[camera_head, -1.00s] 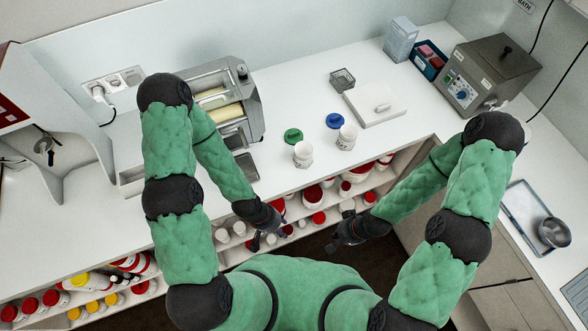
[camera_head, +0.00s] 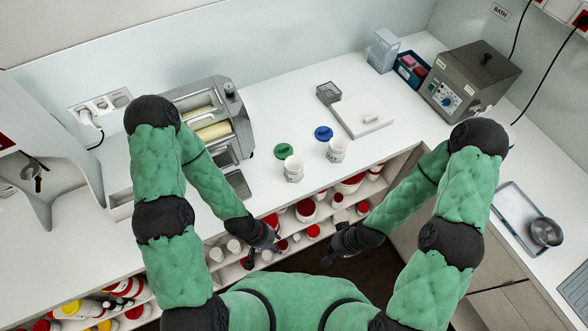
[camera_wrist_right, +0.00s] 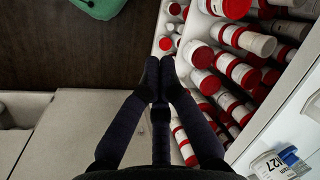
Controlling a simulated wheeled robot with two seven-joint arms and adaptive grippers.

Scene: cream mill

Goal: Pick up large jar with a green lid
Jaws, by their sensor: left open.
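A round green lid (camera_head: 284,150) lies flat on the white counter in the head view. A white open-topped jar (camera_head: 292,170) stands upright just in front of it. A blue lid (camera_head: 323,133) lies to the right, with a second white jar (camera_head: 337,150) in front of it. My left gripper (camera_head: 263,250) is open and empty, low in front of the counter edge. My right gripper (camera_head: 334,252) hangs apart to its right. In the right wrist view its fingertips (camera_wrist_right: 160,78) are together with nothing between them.
A roller mill (camera_head: 213,125) stands left of the jars, a white flat device (camera_head: 362,116) behind right, and a water bath (camera_head: 470,80) further right. Shelves below the counter hold several red-and-white containers (camera_wrist_right: 245,75). The counter in front of the jars is clear.

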